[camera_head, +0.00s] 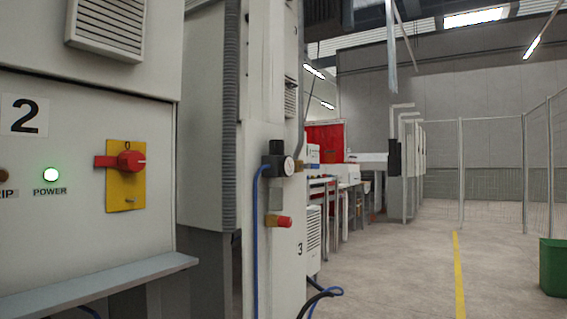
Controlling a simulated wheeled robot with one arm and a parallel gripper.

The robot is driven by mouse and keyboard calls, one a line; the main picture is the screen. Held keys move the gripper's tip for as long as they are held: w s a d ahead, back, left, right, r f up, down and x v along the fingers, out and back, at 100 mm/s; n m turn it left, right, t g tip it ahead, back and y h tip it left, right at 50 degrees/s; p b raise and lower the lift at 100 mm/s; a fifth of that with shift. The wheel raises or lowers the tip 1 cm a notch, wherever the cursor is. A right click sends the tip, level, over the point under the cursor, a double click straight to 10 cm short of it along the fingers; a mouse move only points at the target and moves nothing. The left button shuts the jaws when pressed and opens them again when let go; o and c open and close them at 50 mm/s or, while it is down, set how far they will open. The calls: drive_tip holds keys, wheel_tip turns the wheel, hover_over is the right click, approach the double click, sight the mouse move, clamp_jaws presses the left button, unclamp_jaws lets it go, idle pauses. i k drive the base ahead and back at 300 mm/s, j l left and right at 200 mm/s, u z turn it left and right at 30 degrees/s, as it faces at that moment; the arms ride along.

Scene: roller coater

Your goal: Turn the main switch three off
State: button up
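A cabinet panel at the left bears a label "2" (24,116). A red rotary switch (131,160) on a yellow plate (126,194) is mounted on it, its handle lying sideways and pointing left. On this column are a black valve with a round gauge (280,166) and a red-capped brass fitting (279,221). No switch marked three shows clearly. My gripper is not in view.
A grey ledge (95,287) juts out below the panel. Blue hoses (256,230) hang by the column. Open floor (390,275) with a yellow line (457,270) lies right. A green bin (553,268) and mesh fence (490,165) bound the right side.

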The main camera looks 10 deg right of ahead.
sight(197, 175)
drive_tip(key=l+u, duration=0.1)
drive_tip(key=l, duration=0.45)
drive_tip(key=k+l+u, duration=0.1)
drive_tip(key=l, duration=0.4)
drive_tip(key=i+l, duration=0.75)
drive_tip(key=i, duration=0.3)
drive_tip(key=k+l+z, duration=0.05)
